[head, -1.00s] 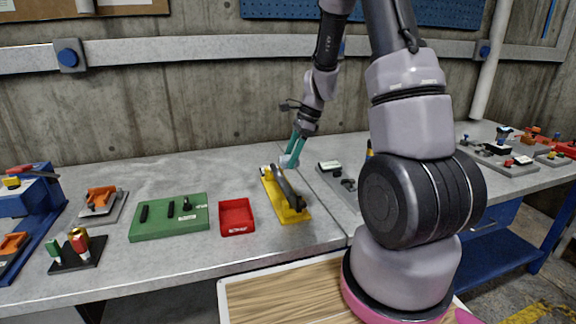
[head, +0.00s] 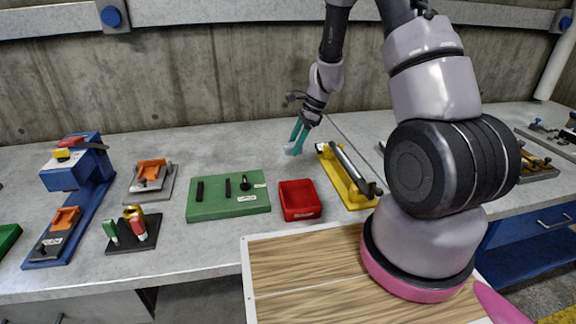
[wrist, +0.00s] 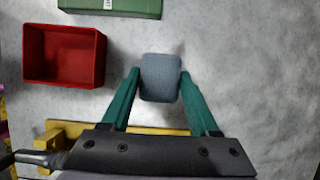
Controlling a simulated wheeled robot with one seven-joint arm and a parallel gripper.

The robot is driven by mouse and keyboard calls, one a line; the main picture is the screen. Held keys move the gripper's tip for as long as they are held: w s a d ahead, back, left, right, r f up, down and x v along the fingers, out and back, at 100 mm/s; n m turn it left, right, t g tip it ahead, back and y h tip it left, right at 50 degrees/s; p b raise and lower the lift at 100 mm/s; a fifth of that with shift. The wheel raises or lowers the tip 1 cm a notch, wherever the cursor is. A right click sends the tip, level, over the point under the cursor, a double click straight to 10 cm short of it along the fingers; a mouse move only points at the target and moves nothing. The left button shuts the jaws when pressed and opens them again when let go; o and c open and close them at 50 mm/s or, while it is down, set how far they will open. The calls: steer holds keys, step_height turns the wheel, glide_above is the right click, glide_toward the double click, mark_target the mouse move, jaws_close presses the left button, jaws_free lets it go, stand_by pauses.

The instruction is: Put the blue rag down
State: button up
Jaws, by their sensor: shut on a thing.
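The blue rag (wrist: 160,78) is a small grey-blue rounded piece. In the wrist view it sits between the two green fingers of my gripper (wrist: 160,82). In the head view my gripper (head: 298,137) points down with the rag (head: 291,150) at its fingertips, over the bench behind the red tray. The gripper is shut on the rag. I cannot tell whether the rag touches the bench.
The red tray (head: 299,212) and the green block (head: 228,205) are to the left and nearer. A yellow fixture (head: 344,178) with a dark bar stands to the right. The grey bench top (head: 230,148) behind the tray is clear.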

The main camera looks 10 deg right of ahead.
mark_target(290, 172)
step_height(290, 172, down, 7)
steer(key=shift+f, duration=0.2)
steer(key=shift+f, duration=0.15)
steer(key=o, duration=1.4)
steer(key=shift+o, duration=0.2)
